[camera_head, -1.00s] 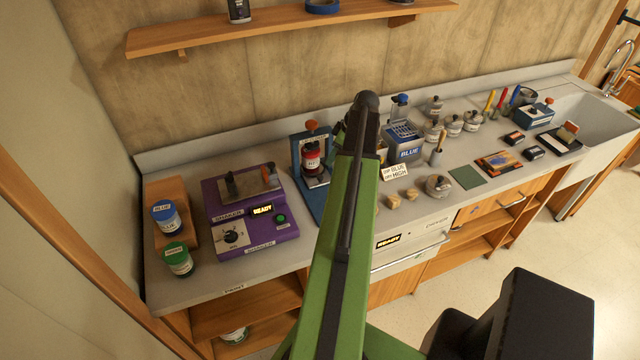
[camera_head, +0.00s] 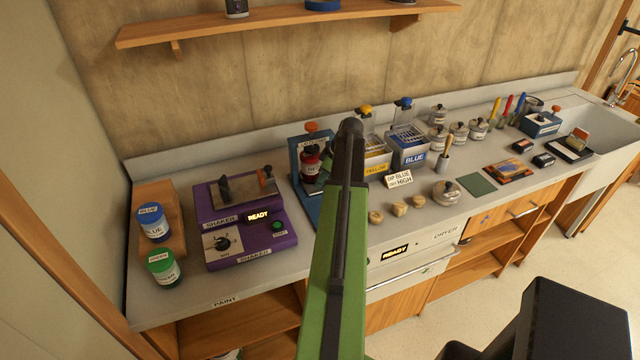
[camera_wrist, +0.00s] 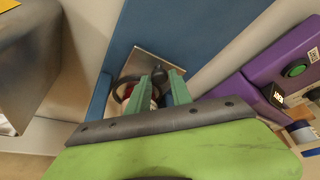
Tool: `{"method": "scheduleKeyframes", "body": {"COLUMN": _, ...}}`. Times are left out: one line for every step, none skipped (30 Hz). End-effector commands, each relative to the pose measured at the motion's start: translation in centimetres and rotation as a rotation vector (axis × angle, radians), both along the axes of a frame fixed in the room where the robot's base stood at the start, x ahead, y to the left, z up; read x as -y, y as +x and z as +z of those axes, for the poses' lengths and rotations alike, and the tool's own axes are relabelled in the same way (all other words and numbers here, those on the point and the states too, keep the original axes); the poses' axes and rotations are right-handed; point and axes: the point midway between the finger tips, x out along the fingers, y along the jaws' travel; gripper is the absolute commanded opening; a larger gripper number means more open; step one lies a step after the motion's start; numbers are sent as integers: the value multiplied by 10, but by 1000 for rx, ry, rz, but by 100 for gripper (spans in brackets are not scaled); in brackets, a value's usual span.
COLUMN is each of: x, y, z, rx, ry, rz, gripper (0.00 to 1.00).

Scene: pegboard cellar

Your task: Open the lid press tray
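The lid press (camera_head: 299,178) is a blue stand with an orange knob on top, left of my arm in the head view. A red-labelled can (camera_head: 310,164) stands in it, partly behind my arm. In the wrist view, the blue base (camera_wrist: 185,35) runs along the top, with a silver plate (camera_wrist: 158,66) near my fingertips. My gripper (camera_wrist: 160,78) has its two green fingers apart, over the can (camera_wrist: 128,92) and a dark rounded part. Whether the fingers touch anything is unclear. I cannot clearly make out the tray.
A purple shaker (camera_head: 250,215) marked READY stands left of the press. Blue and green paint cans (camera_head: 153,222) are farther left. Yellow (camera_head: 376,158) and blue (camera_head: 409,148) dip tanks stand right of my arm, with the dryer (camera_head: 410,250) below. Wooden knobs lie on the counter front.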

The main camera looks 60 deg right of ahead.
Motion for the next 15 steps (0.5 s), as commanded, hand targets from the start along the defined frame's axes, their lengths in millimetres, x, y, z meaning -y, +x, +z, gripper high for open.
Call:
{"method": "scheduleKeyframes", "body": {"x": 0, "y": 0, "z": 0, "rx": 0, "ry": 0, "rz": 0, "gripper": 18}}
{"method": "scheduleKeyframes", "body": {"x": 0, "y": 0, "z": 0, "rx": 0, "ry": 0, "rz": 0, "gripper": 14}}
{"method": "scheduleKeyframes", "body": {"x": 0, "y": 0, "z": 0, "rx": 0, "ry": 0, "rz": 0, "gripper": 9}}
{"method": "scheduleKeyframes", "body": {"x": 0, "y": 0, "z": 0, "rx": 0, "ry": 0, "rz": 0, "gripper": 5}}
{"method": "scheduleKeyframes", "body": {"x": 0, "y": 0, "z": 0, "rx": 0, "ry": 0, "rz": 0, "gripper": 1}}
{"method": "scheduleKeyframes", "body": {"x": 0, "y": 0, "z": 0, "rx": 0, "ry": 0, "rz": 0, "gripper": 0}}
{"method": "scheduleKeyframes", "body": {"x": 0, "y": 0, "z": 0, "rx": 0, "ry": 0, "rz": 0, "gripper": 0}}
{"method": "scheduleKeyframes", "body": {"x": 0, "y": 0, "z": 0, "rx": 0, "ry": 0, "rz": 0, "gripper": 0}}
{"method": "scheduleKeyframes", "body": {"x": 0, "y": -1, "z": 0, "rx": 0, "ry": 0, "rz": 0, "gripper": 0}}
{"method": "scheduleKeyframes", "body": {"x": 0, "y": -1, "z": 0, "rx": 0, "ry": 0, "rz": -1, "gripper": 0}}
{"method": "scheduleKeyframes", "body": {"x": 0, "y": -1, "z": 0, "rx": 0, "ry": 0, "rz": -1, "gripper": 0}}
{"method": "scheduleKeyframes", "body": {"x": 0, "y": -1, "z": 0, "rx": 0, "ry": 0, "rz": -1, "gripper": 0}}
{"method": "scheduleKeyframes", "body": {"x": 0, "y": -1, "z": 0, "rx": 0, "ry": 0, "rz": -1, "gripper": 0}}
{"method": "scheduleKeyframes", "body": {"x": 0, "y": -1, "z": 0, "rx": 0, "ry": 0, "rz": -1, "gripper": 0}}
{"method": "scheduleKeyframes", "body": {"x": 0, "y": -1, "z": 0, "rx": 0, "ry": 0, "rz": -1, "gripper": 0}}
